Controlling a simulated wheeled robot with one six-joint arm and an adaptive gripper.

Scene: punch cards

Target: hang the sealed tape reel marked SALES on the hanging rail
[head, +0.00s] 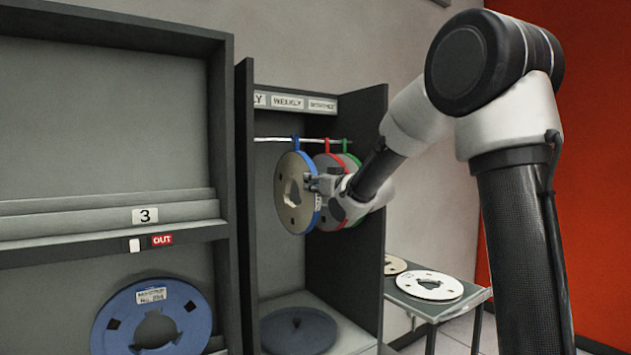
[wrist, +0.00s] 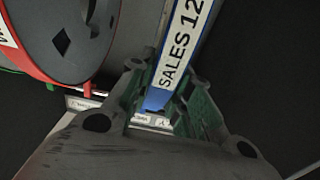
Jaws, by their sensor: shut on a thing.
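A tape reel with a blue sealing band (head: 287,215) is upright in the open cabinet. In the wrist view its band (wrist: 190,28) carries a white label reading "SALES 12", with the rest cut off. My gripper (head: 316,185) is shut on this reel at its right edge; in the wrist view the green-padded fingers (wrist: 165,95) sit on either side of the band. The hanging rail (head: 270,139) runs across the upper cabinet. The reel's blue hook (head: 296,144) is at the rail's height; I cannot tell whether the rail bears it.
Right of it hang a red-banded reel (head: 327,161), also in the wrist view (wrist: 62,75), and a green-hooked one (head: 346,147), partly hidden by my gripper. A dark disc (head: 298,330) lies on the cabinet floor. Left is a shelf unit with a blue reel (head: 112,325); right, a side table (head: 428,308).

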